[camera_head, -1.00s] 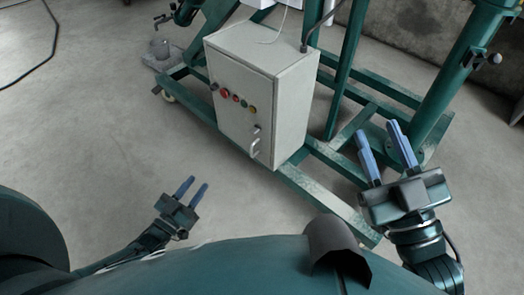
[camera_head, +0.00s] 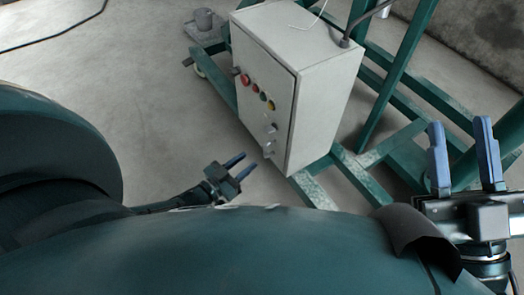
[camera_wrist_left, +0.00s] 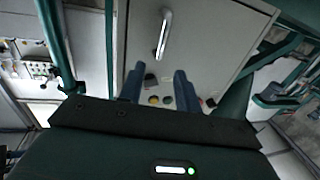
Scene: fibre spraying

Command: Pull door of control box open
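The control box (camera_head: 315,85) is a pale grey cabinet. Its door (camera_head: 262,95) looks shut and carries several coloured buttons and a metal handle (camera_head: 269,140) low on it. My left gripper (camera_head: 236,166) is open and empty, a little left of and below the handle, apart from it. In the left wrist view the door (camera_wrist_left: 220,40) fills the upper middle, and the handle (camera_wrist_left: 164,34) lies beyond the open fingers (camera_wrist_left: 158,74). My right gripper (camera_head: 463,135) is open and empty, right of the box.
A green frame (camera_head: 375,180) carries the box and extends to the right. A black cable (camera_head: 55,38) lies on the floor. The floor left of the door is clear.

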